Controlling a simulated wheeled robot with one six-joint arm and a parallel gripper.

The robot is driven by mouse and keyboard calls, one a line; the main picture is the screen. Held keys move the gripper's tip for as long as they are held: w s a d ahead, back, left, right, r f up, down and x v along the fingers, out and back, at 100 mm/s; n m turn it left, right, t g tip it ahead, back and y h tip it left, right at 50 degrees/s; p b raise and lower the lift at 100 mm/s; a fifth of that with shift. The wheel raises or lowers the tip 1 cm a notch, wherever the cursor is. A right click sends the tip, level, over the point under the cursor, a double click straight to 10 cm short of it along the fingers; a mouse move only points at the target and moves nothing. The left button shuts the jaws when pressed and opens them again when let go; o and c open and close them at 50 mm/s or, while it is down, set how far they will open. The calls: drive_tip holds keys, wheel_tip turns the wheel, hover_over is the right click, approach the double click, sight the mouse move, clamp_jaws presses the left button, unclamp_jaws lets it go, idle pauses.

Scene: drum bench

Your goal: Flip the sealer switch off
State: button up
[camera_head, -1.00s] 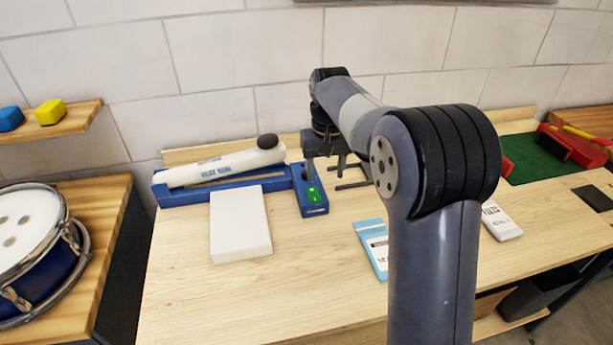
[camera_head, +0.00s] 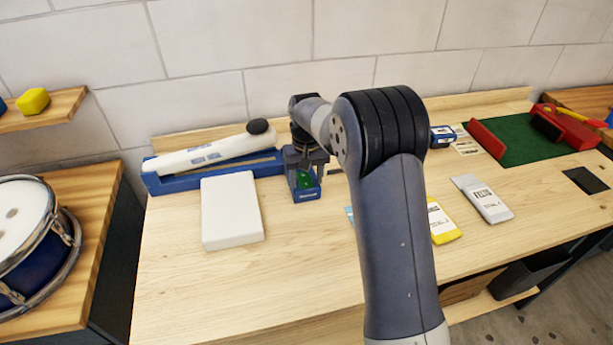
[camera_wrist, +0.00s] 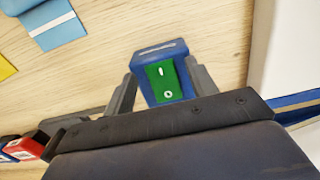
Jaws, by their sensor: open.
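The sealer (camera_head: 215,155) lies at the back left of the bench, with a blue base and a white arm with a black knob. Its blue switch box (camera_head: 307,193) is at the right end and carries a green rocker switch (camera_head: 305,180). In the wrist view the green rocker (camera_wrist: 164,82) shows a white bar mark and a white circle mark. My gripper (camera_head: 306,172) is over the switch box, pointing down. In the wrist view my gripper's fingers (camera_wrist: 158,85) are open, one on each side of the box. I cannot tell whether they touch it.
A white block (camera_head: 232,212) lies in front of the sealer. Yellow (camera_head: 442,222) and white (camera_head: 482,199) packets lie to the right, past my arm. A green mat (camera_head: 520,140) with red parts is at the far right. The front left of the bench is clear.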

drive_tip(key=shift+f, duration=0.2)
drive_tip(key=shift+c, duration=0.2)
drive_tip(key=c, duration=0.9)
drive_tip(key=p, duration=0.2)
drive_tip(key=r+g+p, duration=0.1)
drive_tip(key=shift+w+p, duration=0.2)
drive_tip(key=shift+p, duration=0.15)
drive_tip(key=shift+c, duration=0.2)
drive_tip(key=shift+w+a+f+g+p, duration=0.1)
drive_tip(key=shift+w+g+p, duration=0.05)
drive_tip(key=shift+g+p, duration=0.85)
drive_tip(key=shift+f+h+p, duration=0.1)
drive_tip(key=shift+h+p, duration=0.2)
drive_tip(key=shift+p, duration=0.05)
drive_tip(key=o, duration=1)
